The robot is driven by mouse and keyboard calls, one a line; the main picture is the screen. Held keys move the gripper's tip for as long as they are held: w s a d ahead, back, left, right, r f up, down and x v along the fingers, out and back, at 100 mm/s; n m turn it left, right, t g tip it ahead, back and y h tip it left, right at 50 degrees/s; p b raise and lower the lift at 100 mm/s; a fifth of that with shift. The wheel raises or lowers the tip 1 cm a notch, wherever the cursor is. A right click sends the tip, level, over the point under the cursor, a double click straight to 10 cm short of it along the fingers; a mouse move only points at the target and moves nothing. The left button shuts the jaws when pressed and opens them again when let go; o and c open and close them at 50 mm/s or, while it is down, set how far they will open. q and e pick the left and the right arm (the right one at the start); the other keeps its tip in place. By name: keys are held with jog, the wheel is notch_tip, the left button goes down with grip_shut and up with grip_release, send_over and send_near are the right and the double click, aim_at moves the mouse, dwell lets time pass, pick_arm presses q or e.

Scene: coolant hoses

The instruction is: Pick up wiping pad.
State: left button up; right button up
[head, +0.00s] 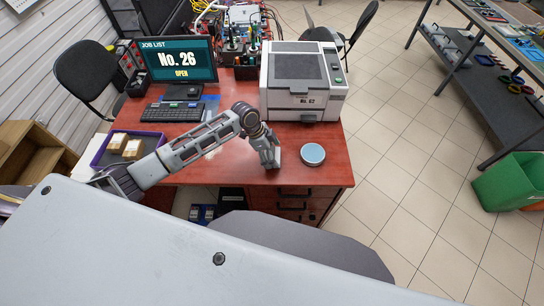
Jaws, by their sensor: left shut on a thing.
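My left arm reaches over the red-brown desk (228,172), and my left gripper (272,163) points down near the desk's front edge. It is shut on a small pale thing (277,156), which I take to be the wiping pad. Only a narrow pale side of it shows beside the fingers; the rest is hidden. Whether it still touches the desk I cannot tell. My right gripper is not in view.
A round blue-topped disc (313,154) lies just right of my left gripper. A grey-white machine (304,101) stands behind. A monitor (180,60), keyboard (173,112) and purple tray (101,159) with boxes are on the left. A green bin (508,182) stands far right.

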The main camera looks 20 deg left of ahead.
pick_arm(q)
notch_tip(320, 180, up, 7)
jog(key=shift+r, duration=0.2)
dwell(0.5)
jog(key=o, duration=0.5)
jog(key=c, duration=0.4)
jog(key=shift+w, duration=0.15)
